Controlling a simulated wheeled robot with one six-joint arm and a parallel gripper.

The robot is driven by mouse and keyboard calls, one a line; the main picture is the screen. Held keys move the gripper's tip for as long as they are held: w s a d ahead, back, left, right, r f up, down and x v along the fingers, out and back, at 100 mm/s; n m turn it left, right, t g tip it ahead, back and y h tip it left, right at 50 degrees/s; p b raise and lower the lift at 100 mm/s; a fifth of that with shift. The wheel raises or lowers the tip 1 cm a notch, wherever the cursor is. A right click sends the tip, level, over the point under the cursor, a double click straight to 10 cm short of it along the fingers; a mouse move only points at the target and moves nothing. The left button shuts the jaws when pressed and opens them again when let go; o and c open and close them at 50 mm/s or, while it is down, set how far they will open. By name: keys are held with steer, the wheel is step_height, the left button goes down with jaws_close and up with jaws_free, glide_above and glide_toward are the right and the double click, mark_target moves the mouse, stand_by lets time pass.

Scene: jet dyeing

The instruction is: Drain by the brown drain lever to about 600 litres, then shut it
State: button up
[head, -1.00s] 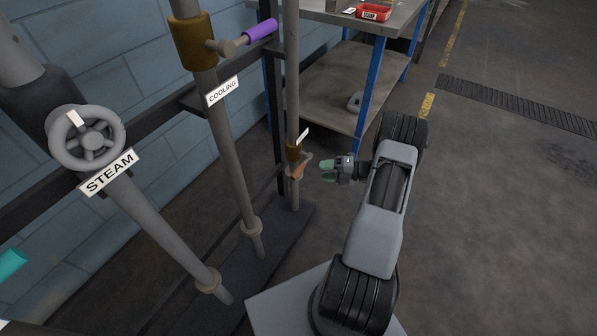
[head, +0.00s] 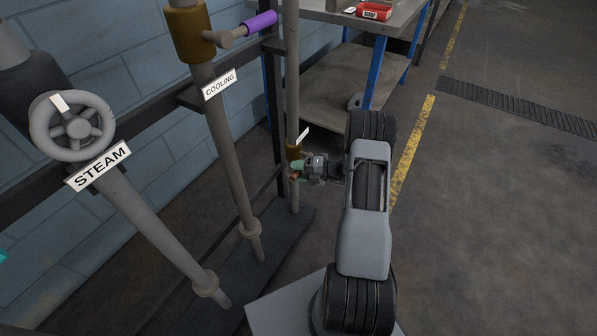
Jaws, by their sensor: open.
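The brown drain lever (head: 293,179) sits low on the rear pipe, below a brass valve body (head: 292,152). The gripper is open, and I cannot tell whether the fingers touch the lever. A small white tag (head: 303,134) by this valve is edge-on and cannot be read. No litre reading shows in this view.
A steam handwheel (head: 72,127) is at the left, and a purple cooling lever (head: 260,22) is above on the middle pipe. A workbench (head: 398,18) with blue legs and a red tray (head: 374,11) stands behind. The floor to the right is clear.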

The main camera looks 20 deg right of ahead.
steer(key=shift+c, duration=0.2)
jaws_close()
stand_by(0.3)
